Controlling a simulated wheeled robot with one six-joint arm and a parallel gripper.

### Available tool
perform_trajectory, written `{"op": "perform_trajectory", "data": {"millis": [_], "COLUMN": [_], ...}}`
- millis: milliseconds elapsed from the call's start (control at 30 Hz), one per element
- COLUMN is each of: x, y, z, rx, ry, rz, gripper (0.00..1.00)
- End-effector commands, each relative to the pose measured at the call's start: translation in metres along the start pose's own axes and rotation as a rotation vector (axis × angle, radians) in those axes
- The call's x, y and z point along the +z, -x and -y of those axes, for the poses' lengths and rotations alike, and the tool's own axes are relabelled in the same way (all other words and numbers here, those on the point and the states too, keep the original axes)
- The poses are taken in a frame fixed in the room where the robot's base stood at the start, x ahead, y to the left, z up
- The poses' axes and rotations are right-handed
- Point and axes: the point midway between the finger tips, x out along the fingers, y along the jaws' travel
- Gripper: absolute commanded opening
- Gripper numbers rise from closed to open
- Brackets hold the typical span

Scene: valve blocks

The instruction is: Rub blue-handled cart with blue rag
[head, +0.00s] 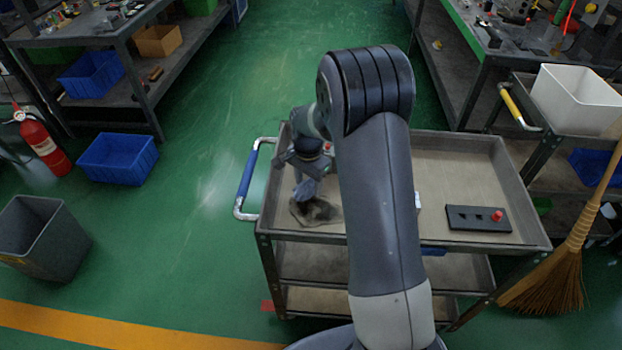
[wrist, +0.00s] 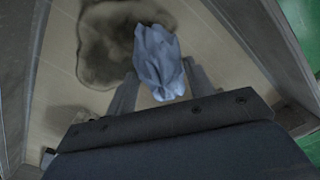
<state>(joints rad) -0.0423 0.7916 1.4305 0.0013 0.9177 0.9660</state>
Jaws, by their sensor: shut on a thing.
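The blue-handled cart (head: 470,170) stands in front of me, its blue handle (head: 246,172) at its left end. A dark stain (head: 318,211) lies on the left part of its top tray; it also shows in the wrist view (wrist: 98,55). My gripper (head: 305,180) is over the left end of the tray, beside the stain. It is shut on the crumpled blue rag (wrist: 158,62), which also shows in the head view (head: 306,189). The rag hangs from the fingers at the stain's edge; I cannot tell whether it touches the tray. My arm hides the tray's middle.
A black box with a red button (head: 478,218) sits on the tray's right part. A second cart with a yellow handle (head: 518,108) and a white bin (head: 578,98) stands at right, by a broom (head: 560,270). Green floor (head: 190,240) is free at left.

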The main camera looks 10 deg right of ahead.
Motion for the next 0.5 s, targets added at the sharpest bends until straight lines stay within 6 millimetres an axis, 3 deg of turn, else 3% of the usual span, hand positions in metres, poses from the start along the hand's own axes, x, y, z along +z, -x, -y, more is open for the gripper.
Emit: {"op": "perform_trajectory", "data": {"millis": [200, 500], "x": [0.017, 0.026], "y": [-0.001, 0.0], "z": [-0.012, -0.018], "rx": [0.001, -0.001], "ry": [0.0, 0.0], "rz": [0.0, 0.0], "gripper": [0.29, 0.29]}}
